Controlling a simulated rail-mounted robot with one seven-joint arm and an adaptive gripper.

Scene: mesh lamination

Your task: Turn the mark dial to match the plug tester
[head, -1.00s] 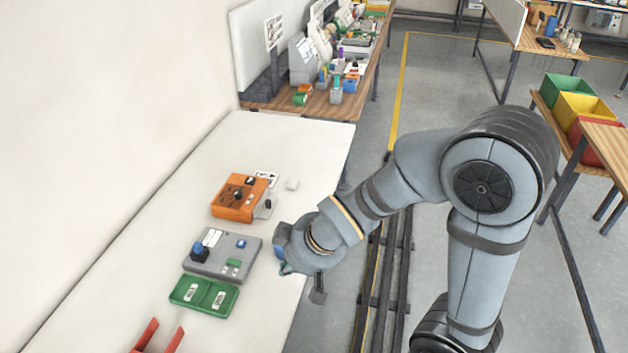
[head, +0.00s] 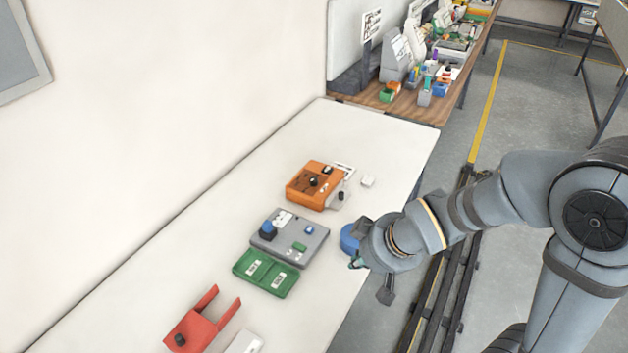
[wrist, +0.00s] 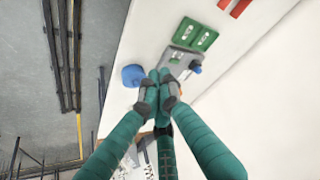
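The orange box (head: 318,187) with black knobs lies on the white table. Closer is a grey panel (head: 300,243) with a blue knob (head: 267,229), a small blue button and a green patch; it also shows in the wrist view (wrist: 180,62). I cannot tell by sight which bears the mark dial or which is the plug tester. My gripper (head: 357,263) is by the table's right edge, right of the grey panel. In the wrist view its teal fingers have their grey tips together (wrist: 159,76), with nothing visible between them. The tips overlap the panel in that view; contact cannot be told.
A round blue thing (head: 350,239) is beside my gripper, partly hidden. A green tray (head: 266,272) lies against the panel's near side. A red forked piece (head: 200,327) and a white block (head: 244,343) are nearer. The table's left side is clear.

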